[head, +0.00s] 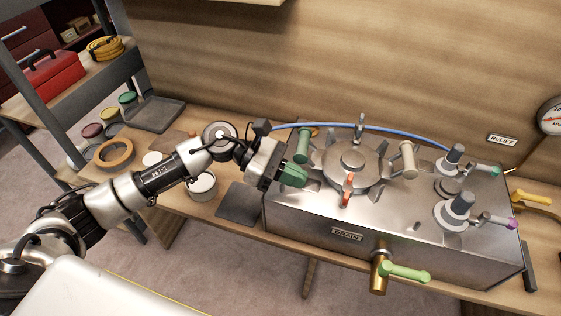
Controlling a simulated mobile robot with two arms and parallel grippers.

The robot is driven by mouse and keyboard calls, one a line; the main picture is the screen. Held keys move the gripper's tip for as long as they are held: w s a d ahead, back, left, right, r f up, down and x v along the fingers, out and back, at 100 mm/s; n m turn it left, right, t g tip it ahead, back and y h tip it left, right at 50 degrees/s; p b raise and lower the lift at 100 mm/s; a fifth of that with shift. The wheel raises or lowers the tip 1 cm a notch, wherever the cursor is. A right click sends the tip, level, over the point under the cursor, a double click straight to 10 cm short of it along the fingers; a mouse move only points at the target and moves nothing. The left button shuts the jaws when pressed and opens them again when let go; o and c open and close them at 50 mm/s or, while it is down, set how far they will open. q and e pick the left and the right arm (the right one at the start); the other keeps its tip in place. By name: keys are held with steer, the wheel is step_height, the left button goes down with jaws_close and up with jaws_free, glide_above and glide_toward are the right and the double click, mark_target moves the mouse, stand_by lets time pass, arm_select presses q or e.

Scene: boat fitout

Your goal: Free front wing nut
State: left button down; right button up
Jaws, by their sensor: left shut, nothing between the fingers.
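A steel tank (320,222) stands on the wooden bench with a round lid (350,160) on top. The front wing nut (347,190) is orange-red and stands at the lid's near edge. Other clamps sit around the lid: a green-topped one (302,146) at left, a grey one (360,126) at the back and a beige one (409,158) at right. My left gripper (297,175), with green fingers, is shut and empty. It is over the tank's left end, left of the front wing nut and apart from it. My right gripper is out of view.
A brass drain valve with a green handle (404,272) sticks out of the tank's front. Two valves (453,160) (458,208) stand on its right end. A blue hose (390,129) runs behind the lid. A tape roll (115,154) and white cup (201,187) are at left.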

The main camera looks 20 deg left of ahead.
mark_target(346, 195)
arm_select(q)
steer(key=x, duration=0.2)
steer(key=p+x, duration=0.1)
steer(key=x, duration=0.2)
steer(key=r+p+x, duration=0.1)
steer(key=x, duration=0.1)
steer(key=shift+d, duration=0.4)
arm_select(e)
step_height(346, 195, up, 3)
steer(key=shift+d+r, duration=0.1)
arm_select(q)
steer(key=shift+p, duration=0.3)
